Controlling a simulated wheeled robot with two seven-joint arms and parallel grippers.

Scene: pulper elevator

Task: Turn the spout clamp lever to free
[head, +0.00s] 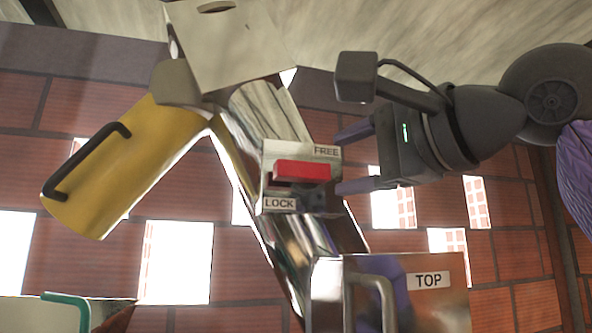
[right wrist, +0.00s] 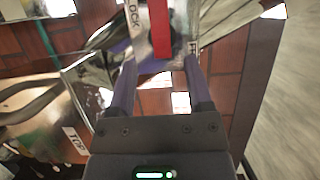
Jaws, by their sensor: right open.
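The spout clamp lever is a red bar (head: 302,171) on a metal plate (head: 270,187) fixed to the slanted shiny tube. The plate has a FREE label (head: 326,152) above the lever and a LOCK label (head: 279,204) below it. The lever lies roughly level in the head view. My right gripper (head: 345,160) is open just right of the lever, one finger above its height and one below. In the right wrist view the lever (right wrist: 160,30) shows ahead, between the lines of the open fingers (right wrist: 158,75); contact is not visible. My left gripper is out of view.
A yellow spout (head: 125,165) with a black handle (head: 85,162) hangs left of the tube (head: 268,112). Below right stands a metal box marked TOP (head: 452,300) with a handle (head: 372,285). A teal-edged container (head: 75,305) sits bottom left. Brick walls with openings lie behind.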

